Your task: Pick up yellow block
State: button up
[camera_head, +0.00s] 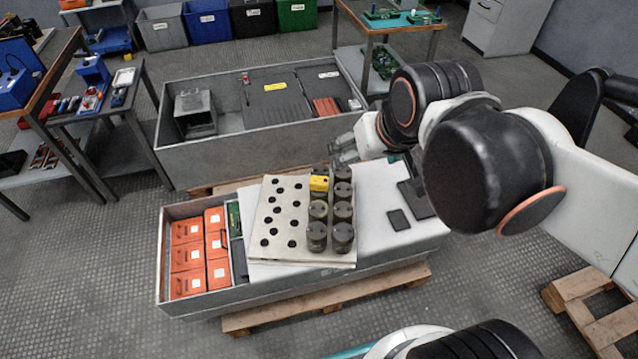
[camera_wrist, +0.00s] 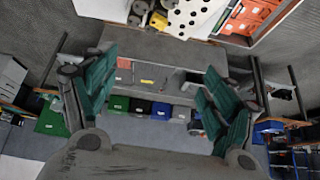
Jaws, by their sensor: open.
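The small yellow block (camera_head: 319,184) sits at the far left of the group of dark cylinders (camera_head: 343,212), seemingly on top of one of them. These stand on a pale plate with holes (camera_head: 283,215). The yellow block also shows at the top of the wrist view (camera_wrist: 158,20), beside the dark cylinders. My gripper (camera_head: 344,150) is above and beyond the plate, apart from the block, near the large grey bin. In the wrist view my gripper (camera_wrist: 158,65) has its two green-padded fingers spread wide with nothing between them.
Orange boxes (camera_head: 187,257) fill the left end of the grey case under the plate. A dark flat pad (camera_head: 398,220) lies on the white surface at right. A large grey bin (camera_head: 290,142) stands behind. A work table (camera_head: 110,110) is at left.

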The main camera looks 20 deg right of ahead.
jog(key=w+m+g+p, duration=0.1)
jog(key=w+g+p, duration=0.1)
jog(key=w, duration=1)
jog(key=m+g+p, duration=0.3)
jog(key=g, duration=0.1)
send_over(319, 180)
notch_tip(319, 180, down, 28)
jog(key=f+b, duration=0.1)
jog(key=f, duration=0.2)
jog(key=f+b, duration=0.1)
jog(key=f, duration=0.2)
jog(key=f+b, duration=0.1)
jog(key=f, duration=0.2)
jog(key=shift+a+f, duration=0.3)
jog(key=shift+f, duration=0.05)
jog(key=shift+w+d+f+b, duration=0.1)
jog(key=shift+d+f+b, duration=0.1)
jog(key=shift+f+b, duration=0.8)
jog(key=shift+d+f+b, duration=0.15)
jog(key=shift+f+b, duration=0.25)
jog(key=shift+f, duration=1.2)
jog(key=shift+r, duration=0.1)
jog(key=shift+c, duration=0.5)
jog(key=c, duration=1.2)
